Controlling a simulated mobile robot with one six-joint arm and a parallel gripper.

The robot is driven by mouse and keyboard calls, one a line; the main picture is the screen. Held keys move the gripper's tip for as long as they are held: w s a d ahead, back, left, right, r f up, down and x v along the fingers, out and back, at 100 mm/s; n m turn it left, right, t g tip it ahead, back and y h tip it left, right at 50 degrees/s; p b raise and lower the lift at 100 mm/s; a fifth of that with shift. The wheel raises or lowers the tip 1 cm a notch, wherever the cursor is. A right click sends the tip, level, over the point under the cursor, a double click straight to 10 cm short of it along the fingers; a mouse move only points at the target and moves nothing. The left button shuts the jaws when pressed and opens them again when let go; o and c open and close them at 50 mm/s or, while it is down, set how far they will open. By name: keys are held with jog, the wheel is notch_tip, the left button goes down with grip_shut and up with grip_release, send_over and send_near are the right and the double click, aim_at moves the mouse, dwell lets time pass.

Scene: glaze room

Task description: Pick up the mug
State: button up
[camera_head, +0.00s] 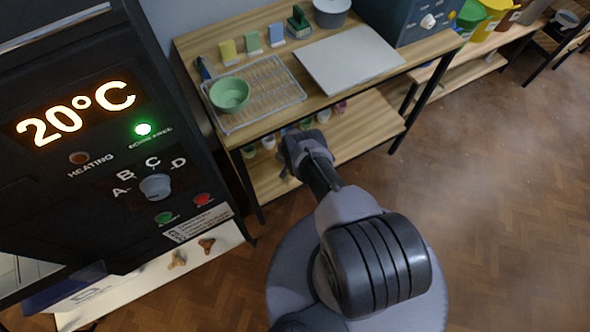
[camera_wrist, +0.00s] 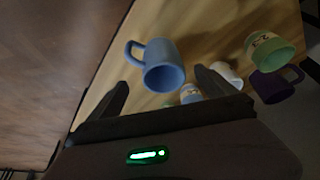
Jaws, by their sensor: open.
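A blue mug (camera_wrist: 162,62) shows in the wrist view, with its handle to the left and its open mouth facing the camera. My gripper (camera_wrist: 161,80) is open, its dark fingers apart on either side of the picture below the mug, and nothing is held. The mug appears ahead of the gap between the fingers; contact cannot be told. A purple mug (camera_wrist: 272,87) is at the right. In the head view my gripper (camera_head: 288,158) is at the front of the lower shelf, and the blue mug cannot be made out there.
A green labelled jar (camera_wrist: 270,52), a white vessel (camera_wrist: 231,72) and another labelled jar (camera_wrist: 190,93) stand near the mug. The lower shelf (camera_head: 350,130) lies under a worktop carrying a wire rack (camera_head: 285,98) and green bowl (camera_head: 230,95). A black kiln panel (camera_head: 100,170) is left; open floor lies right.

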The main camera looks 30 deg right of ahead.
jog(key=b+x, duration=0.4)
jog(key=b, duration=0.1)
jog(key=b+x, duration=0.2)
jog(key=b, duration=0.1)
jog(key=shift+w+a+f, duration=0.15)
jog(key=shift+f, duration=0.3)
jog(key=shift+w+f+b, duration=0.2)
jog(key=shift+f+b, duration=0.15)
jog(key=shift+b, duration=0.55)
jog(key=shift+r, duration=0.15)
jog(key=shift+r, duration=0.1)
jog(key=shift+c, duration=0.2)
jog(key=c, duration=1.7)
